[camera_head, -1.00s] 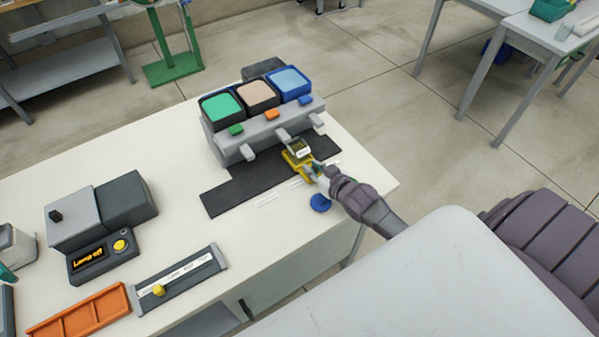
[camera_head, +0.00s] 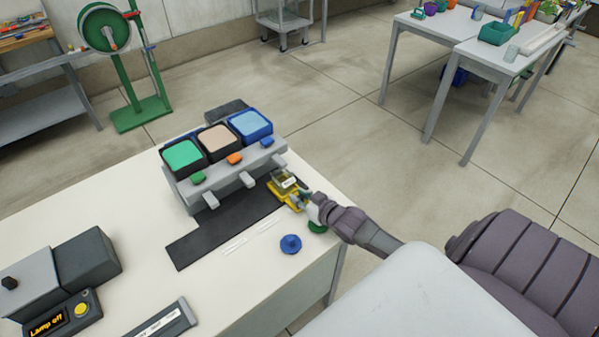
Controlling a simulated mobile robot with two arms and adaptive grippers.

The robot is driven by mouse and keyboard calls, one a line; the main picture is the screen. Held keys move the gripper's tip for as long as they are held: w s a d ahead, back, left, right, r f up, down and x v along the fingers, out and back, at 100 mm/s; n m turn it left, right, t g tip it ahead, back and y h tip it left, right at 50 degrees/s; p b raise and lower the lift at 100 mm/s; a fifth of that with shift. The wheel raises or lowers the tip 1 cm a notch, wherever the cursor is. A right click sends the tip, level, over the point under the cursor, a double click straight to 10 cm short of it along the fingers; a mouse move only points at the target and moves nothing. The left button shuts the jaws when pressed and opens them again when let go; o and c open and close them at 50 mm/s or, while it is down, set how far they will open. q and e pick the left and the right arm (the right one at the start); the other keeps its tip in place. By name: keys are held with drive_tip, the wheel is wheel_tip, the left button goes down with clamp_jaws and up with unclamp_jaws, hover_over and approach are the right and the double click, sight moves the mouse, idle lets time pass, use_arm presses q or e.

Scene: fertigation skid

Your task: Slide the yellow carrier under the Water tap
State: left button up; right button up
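The yellow carrier (camera_head: 286,191) sits at the right end of the black strip (camera_head: 225,227) on the white table and bears a small dark, clear-walled vessel with a white label. It is just in front of the right-hand spout (camera_head: 277,162) of the grey dispenser (camera_head: 226,174), below the blue tank. Tap names are not legible; the right tap lever (camera_head: 267,142) is blue, the others orange and green. My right gripper (camera_head: 304,204) is at the carrier's near right end and looks shut on its yellow end, with the fingertips partly hidden. My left gripper is out of view.
A blue knob (camera_head: 290,243) and a green round piece (camera_head: 317,227) lie close to my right gripper. A grey device (camera_head: 62,279) reading "Lamp off" stands at the left. The table's right edge is close to the carrier. White label strips lie before the black strip.

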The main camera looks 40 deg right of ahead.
drive_tip(key=o, duration=0.4)
drive_tip(key=shift+d, duration=0.3)
drive_tip(key=shift+a, duration=0.1)
drive_tip(key=shift+s, duration=0.25)
drive_tip(key=v, duration=1.1)
drive_tip(key=shift+s+r, duration=0.2)
drive_tip(key=shift+r, duration=0.05)
